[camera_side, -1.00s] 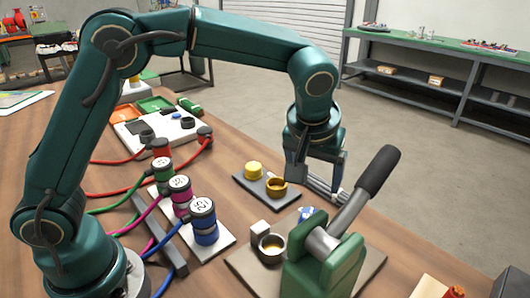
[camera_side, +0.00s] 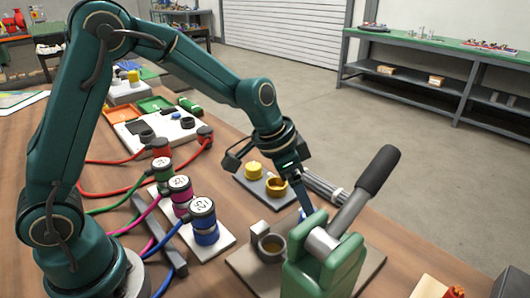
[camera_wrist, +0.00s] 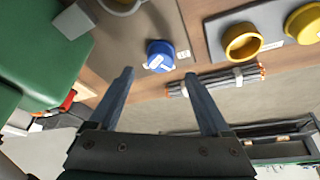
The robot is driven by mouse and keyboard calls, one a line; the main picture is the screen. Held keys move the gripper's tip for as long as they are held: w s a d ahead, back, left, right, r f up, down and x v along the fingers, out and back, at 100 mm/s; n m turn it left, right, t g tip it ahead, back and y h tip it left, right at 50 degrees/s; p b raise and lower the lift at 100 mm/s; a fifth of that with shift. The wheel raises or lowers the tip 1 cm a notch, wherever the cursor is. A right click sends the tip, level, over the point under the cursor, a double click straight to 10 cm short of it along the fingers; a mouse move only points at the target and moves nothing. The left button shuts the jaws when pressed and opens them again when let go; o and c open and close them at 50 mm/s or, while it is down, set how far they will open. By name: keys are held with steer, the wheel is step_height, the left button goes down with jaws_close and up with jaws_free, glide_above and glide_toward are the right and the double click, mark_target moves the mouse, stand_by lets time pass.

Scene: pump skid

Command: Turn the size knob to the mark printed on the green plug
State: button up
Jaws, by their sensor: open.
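The green plug (camera_side: 162,168) stands at the far end of a row of plugs on a white plate in the side view. A dark mark is on its pale top, too small to read. A blue knob (camera_wrist: 159,52) with white labels, likely the size knob, sits on the press base plate; its labels are unreadable. In the side view it is almost wholly hidden behind my fingers and the press. My gripper (camera_wrist: 158,73) is open and empty. Its fingers point toward the knob, one on each side in the wrist view. I cannot tell the height left between them.
The green press body (camera_side: 322,265) and its black-gripped lever (camera_side: 378,170) stand close beside my gripper. A metal cup (camera_side: 270,246) is on the base plate. A dark tray with yellow and brass rings (camera_side: 277,187) and a cable bundle (camera_side: 322,184) lie behind.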

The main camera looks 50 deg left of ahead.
steer(key=shift+x, duration=2.6)
steer(key=shift+a, duration=0.1)
jaws_close()
